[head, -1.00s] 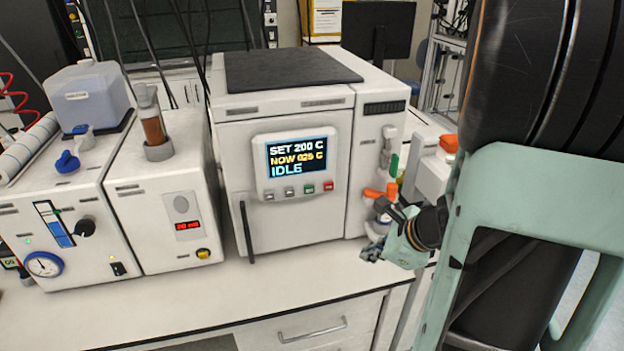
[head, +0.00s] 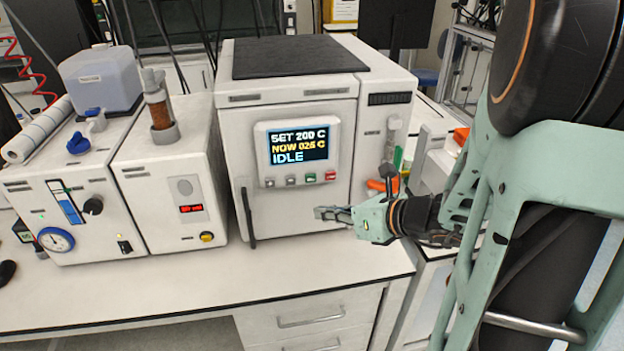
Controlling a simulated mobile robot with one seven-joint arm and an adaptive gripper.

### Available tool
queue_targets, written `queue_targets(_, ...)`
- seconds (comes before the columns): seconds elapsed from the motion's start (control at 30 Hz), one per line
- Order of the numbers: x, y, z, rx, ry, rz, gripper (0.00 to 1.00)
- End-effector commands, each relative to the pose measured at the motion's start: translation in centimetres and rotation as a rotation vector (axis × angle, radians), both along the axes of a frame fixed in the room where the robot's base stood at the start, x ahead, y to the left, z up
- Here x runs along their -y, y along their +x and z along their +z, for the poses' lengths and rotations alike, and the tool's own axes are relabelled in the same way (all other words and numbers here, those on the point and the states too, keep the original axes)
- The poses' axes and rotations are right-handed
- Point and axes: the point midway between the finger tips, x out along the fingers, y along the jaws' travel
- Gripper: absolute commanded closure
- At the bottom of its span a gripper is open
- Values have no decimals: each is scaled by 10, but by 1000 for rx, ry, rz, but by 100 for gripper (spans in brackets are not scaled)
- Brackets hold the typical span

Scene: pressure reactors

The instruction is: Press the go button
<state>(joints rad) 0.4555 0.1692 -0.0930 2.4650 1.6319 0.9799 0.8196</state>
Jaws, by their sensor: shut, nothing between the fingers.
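The white reactor oven (head: 300,115) stands on the bench with a display panel (head: 299,146) reading SET 200 C, NOW 025 C, IDLE. Below the text is a row of small buttons: two grey ones, a green button (head: 310,178) and a red button (head: 330,175) at the right end. No "go" label is legible; the green one is the likely go button. My gripper (head: 319,213) is shut and empty. Its fingertips point left, below the green and red buttons in the picture, and appear apart from the panel.
A vertical door handle (head: 248,218) is on the oven's left. Left of the oven stand a white unit with a red readout (head: 191,208) and a pump unit with a gauge (head: 56,239). Orange and green fittings sit behind my gripper. The bench front (head: 200,285) is clear.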

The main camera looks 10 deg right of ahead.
Motion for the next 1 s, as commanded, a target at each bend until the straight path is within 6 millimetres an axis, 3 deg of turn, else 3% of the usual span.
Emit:
queue_targets(0.17, 1, 9, 0, -1, -2, 1, 100)
queue_targets(0.7, 0, 77, -1, -1, -2, 1, 100)
queue_targets(1.0, 0, 88, 0, 0, -2, 0, 100)
